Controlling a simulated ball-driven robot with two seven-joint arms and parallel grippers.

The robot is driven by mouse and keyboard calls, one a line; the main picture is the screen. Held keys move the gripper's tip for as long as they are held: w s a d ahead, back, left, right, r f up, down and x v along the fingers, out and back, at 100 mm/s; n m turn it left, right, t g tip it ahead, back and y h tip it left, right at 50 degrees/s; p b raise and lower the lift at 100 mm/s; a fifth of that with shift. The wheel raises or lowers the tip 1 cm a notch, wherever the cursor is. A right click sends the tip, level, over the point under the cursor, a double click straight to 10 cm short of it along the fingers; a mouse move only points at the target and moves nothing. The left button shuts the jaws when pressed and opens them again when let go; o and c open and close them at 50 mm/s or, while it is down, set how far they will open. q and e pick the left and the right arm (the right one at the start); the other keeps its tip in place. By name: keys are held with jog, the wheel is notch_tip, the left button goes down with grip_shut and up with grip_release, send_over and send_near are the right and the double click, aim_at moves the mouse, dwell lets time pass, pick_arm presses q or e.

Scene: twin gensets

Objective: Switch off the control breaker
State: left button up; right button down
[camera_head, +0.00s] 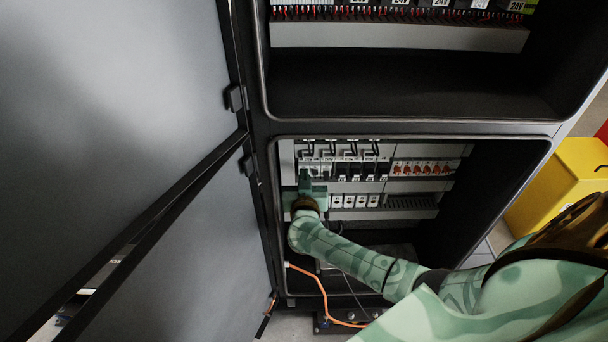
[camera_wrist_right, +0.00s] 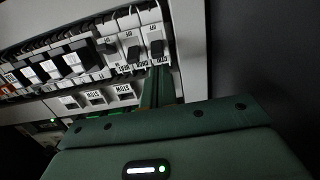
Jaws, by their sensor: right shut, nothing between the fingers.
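A row of white breakers with black levers sits in the lower cabinet bay, at the upper left of the panel (camera_head: 318,168). My right gripper (camera_head: 305,176) is at the left end of that row, its fingers shut and empty. In the right wrist view the shut green fingers (camera_wrist_right: 157,76) reach up to just below the end breaker (camera_wrist_right: 154,40). Its black lever is close to the fingertips; I cannot tell whether they touch. Two similar breakers (camera_wrist_right: 131,48) stand beside it. My left gripper is not in view.
The open cabinet door (camera_head: 110,130) fills the left side. Red switches (camera_head: 425,168) sit to the right of the breakers, with white sockets (camera_head: 356,201) below. An orange cable (camera_head: 322,290) hangs at the bottom. A yellow box (camera_head: 560,190) stands outside at the right.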

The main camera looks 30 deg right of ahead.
jog(key=shift+x, duration=1)
jog(key=shift+s+a+f+t+b, duration=0.1)
jog(key=shift+s+f+t+b, duration=0.15)
jog(key=shift+b, duration=0.55)
jog(key=shift+w, duration=0.1)
